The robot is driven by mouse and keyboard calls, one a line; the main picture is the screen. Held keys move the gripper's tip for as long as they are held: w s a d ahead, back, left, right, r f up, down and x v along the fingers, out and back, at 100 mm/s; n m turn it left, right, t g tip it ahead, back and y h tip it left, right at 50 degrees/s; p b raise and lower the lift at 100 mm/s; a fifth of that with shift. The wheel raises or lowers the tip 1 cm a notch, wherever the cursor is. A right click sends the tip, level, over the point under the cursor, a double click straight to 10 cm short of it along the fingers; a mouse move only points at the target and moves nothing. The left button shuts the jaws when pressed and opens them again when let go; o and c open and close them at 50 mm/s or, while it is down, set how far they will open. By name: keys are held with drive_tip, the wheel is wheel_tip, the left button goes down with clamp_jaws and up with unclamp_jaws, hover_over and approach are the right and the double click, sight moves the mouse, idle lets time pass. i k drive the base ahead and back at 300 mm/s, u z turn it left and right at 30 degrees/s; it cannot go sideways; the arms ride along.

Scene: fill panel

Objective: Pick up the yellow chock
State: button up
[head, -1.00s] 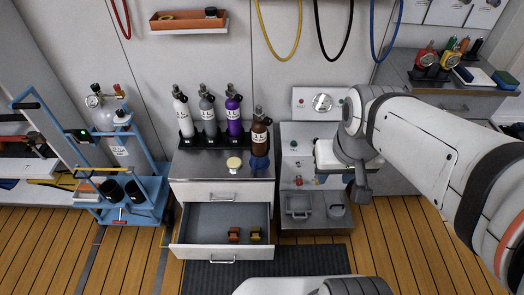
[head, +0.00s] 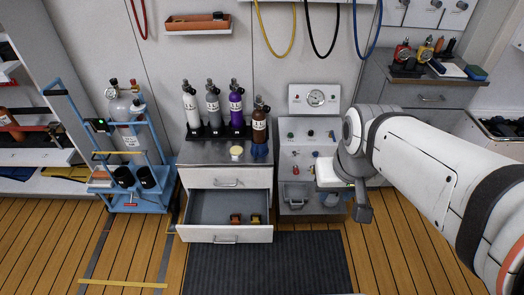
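The yellow chock (head: 255,219) is small and lies in the open lower drawer (head: 210,206) of the grey cabinet, near the drawer's front right. An orange-red chock (head: 235,219) lies just left of it. My gripper (head: 362,214) hangs at the end of my arm, right of the drawer and in front of the panel unit. It is apart from both chocks. Its fingers are too small and dark to show whether they are open.
Several bottles (head: 237,106), a pale-topped jar (head: 236,153) and a blue item stand on the cabinet top. The panel unit (head: 303,148) is right of the drawer. A blue cart (head: 140,203) stands left. Floor around the dark mat (head: 265,265) is clear.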

sight(255, 218)
drive_tip(key=u, duration=0.15)
drive_tip(key=i, duration=0.9)
drive_tip(key=z, duration=0.05)
